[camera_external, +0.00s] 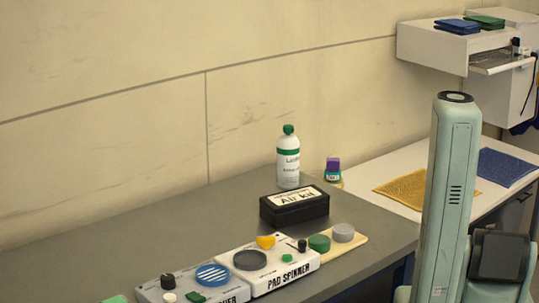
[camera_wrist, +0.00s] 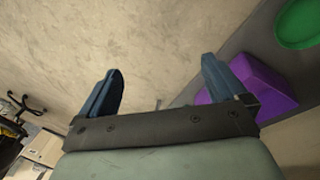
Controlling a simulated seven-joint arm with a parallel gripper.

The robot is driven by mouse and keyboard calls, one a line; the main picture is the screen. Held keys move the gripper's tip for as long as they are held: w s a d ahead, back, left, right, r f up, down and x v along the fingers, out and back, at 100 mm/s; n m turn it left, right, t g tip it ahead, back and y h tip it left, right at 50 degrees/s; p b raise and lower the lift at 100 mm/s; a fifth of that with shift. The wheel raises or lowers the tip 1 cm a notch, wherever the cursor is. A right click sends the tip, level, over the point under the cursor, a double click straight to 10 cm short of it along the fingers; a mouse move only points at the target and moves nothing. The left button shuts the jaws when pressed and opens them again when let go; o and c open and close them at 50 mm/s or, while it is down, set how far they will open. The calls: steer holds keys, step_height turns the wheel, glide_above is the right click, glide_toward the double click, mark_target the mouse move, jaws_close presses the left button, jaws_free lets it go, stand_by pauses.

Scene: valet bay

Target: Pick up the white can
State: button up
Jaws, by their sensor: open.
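In the external view, a white can-shaped bottle (camera_external: 288,165) with a green cap and a green-and-white label stands upright on the grey counter (camera_external: 120,262), close to the wall. No other white can shows. In the wrist view, my gripper (camera_wrist: 162,64) has its two blue fingers spread, with only bare wall seen between them. A purple block-like thing (camera_wrist: 245,83) lies beside and behind the right finger; I cannot tell if they touch. A green round thing (camera_wrist: 299,22) is cut off at the top right corner. My gripper is out of the external view.
A small purple-capped bottle (camera_external: 333,170) stands right of the white one. A black "Air kit" box (camera_external: 294,206) sits in front. A pad spinner (camera_external: 283,275) and a board with round pads (camera_external: 357,240) are nearer. A white bench (camera_external: 395,163) holds yellow and blue cloths.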

steer(key=w+d+r+t+h, duration=0.1)
steer(key=w+d+r+t, duration=0.1)
steer(key=w+d+r, duration=0.5)
steer(key=w+d+r+m+t+h, duration=0.1)
steer(key=w+d+r, duration=0.3)
steer(key=w+r, duration=0.5)
steer(key=w+d+r+t+h, duration=0.1)
steer(key=w+d+r+t, duration=0.1)
steer(key=w+d+r, duration=0.6)
steer(key=w+a+r, duration=0.4)
steer(key=a+r, duration=0.2)
steer(key=r, duration=0.4)
steer(key=w+a+r+n+y, duration=0.2)
steer(key=a+r, duration=0.2)
steer(key=a, duration=0.7)
steer(key=w+a+r+n+y, duration=0.1)
steer(key=a+r+n, duration=0.25)
steer(key=a, duration=0.65)
steer(key=n+g+y, duration=0.5)
steer(key=n+y, duration=0.2)
steer(key=n, duration=0.7)
glide_toward(286, 135)
steer(key=shift+y, duration=0.3)
steer(key=x, duration=0.2)
steer(key=d+x, duration=0.1)
steer(key=x, duration=0.2)
steer(key=shift+f, duration=0.25)
steer(key=shift+a+x, duration=0.2)
steer(key=shift+x, duration=2.45)
steer(key=shift+r, duration=0.1)
